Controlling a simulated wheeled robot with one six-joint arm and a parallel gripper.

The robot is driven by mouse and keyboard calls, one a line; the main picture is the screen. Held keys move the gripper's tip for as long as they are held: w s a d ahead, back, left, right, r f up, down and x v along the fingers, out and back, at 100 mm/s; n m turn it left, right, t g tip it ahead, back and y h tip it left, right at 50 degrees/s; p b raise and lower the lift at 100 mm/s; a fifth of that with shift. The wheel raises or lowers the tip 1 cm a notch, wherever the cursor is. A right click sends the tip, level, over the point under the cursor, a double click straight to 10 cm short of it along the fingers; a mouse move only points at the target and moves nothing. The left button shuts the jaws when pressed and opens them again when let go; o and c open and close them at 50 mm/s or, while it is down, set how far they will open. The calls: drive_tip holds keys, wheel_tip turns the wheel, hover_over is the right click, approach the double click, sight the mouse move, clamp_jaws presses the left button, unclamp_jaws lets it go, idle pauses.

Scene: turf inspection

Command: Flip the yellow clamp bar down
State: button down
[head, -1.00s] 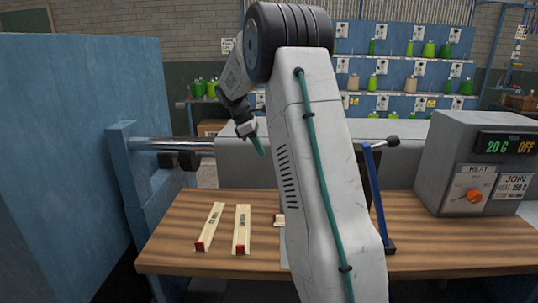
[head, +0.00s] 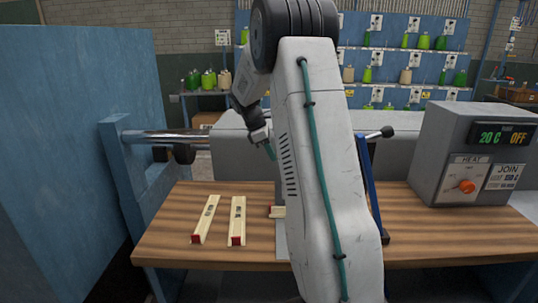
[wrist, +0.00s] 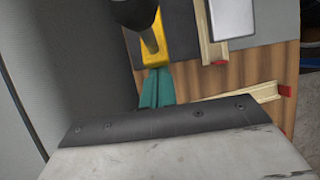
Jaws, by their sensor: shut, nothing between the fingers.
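The yellow clamp bar (wrist: 154,52) shows at the top of the wrist view, partly covered by a dark rounded knob with a grey rod (wrist: 147,40). In the head view I cannot see the bar; my arm blocks part of the bench. My gripper (wrist: 157,70) has teal fingers, shut and empty. Its tips appear at the lower end of the bar in the wrist view; I cannot tell whether they touch it. In the head view my gripper (head: 271,152) is above the bench, left of my large arm link.
Pale strips with red ends (head: 205,218) lie on the wooden bench (head: 170,250); one shows beside the bar in the wrist view (wrist: 210,38). A blue lever frame (head: 370,185) and the heat control box (head: 470,160) stand right. A metal rod (head: 170,137) lies left.

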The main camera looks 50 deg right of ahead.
drive_tip(key=shift+r, duration=0.1)
drive_tip(key=s+d+r+t+y, duration=0.5)
drive_tip(key=s+d+r+t, duration=0.2)
drive_tip(key=s+d+r, duration=0.6)
drive_tip(key=shift+s+d+r+y, duration=0.35)
drive_tip(key=shift+s+r, duration=1.1)
drive_tip(key=shift+r, duration=1.2)
drive_tip(key=v, duration=0.7)
drive_tip(key=shift+w+r, duration=0.3)
drive_tip(key=shift+r, duration=0.1)
